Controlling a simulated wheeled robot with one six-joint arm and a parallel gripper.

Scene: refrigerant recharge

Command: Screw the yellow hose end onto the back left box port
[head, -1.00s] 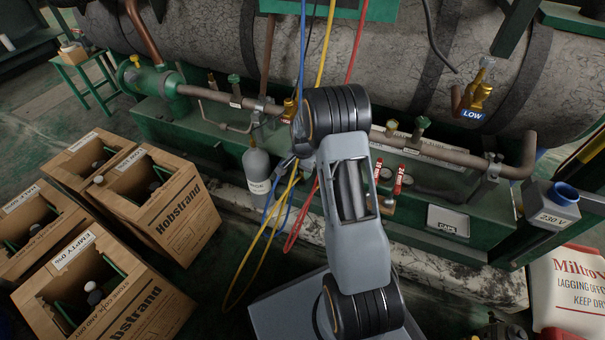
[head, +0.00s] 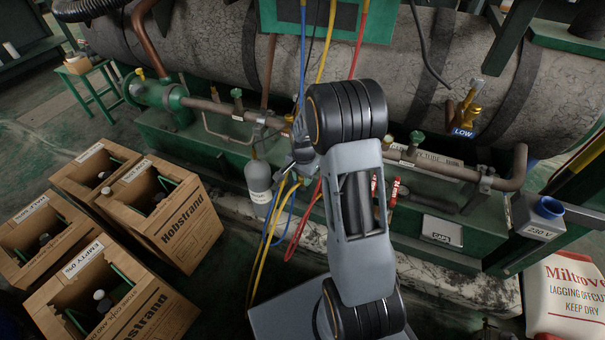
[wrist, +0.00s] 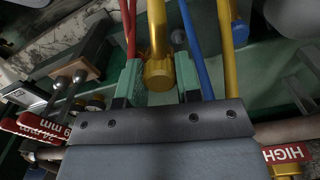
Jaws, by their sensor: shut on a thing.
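The yellow hose (head: 262,255) hangs in a loop beside the pipe rig. Its brass-yellow end (wrist: 159,76) sits between the green fingertips of my gripper (wrist: 158,88) in the wrist view, and the gripper is shut on it. In the head view my gripper (head: 297,160) is in front of the pipes, partly hidden by my arm, and well apart from the boxes. Several open cardboard boxes stand at the left. The rearmost box (head: 75,178) has a dark cylinder with a small pale top (head: 104,175) inside. Port detail is too small to tell.
A blue hose (head: 303,50) and a red hose (head: 359,40) hang close by. A grey cylinder (head: 258,181) stands left of my gripper. The Hobstrand box (head: 185,232) is nearest the rig. Dark floor lies between the boxes and my arm.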

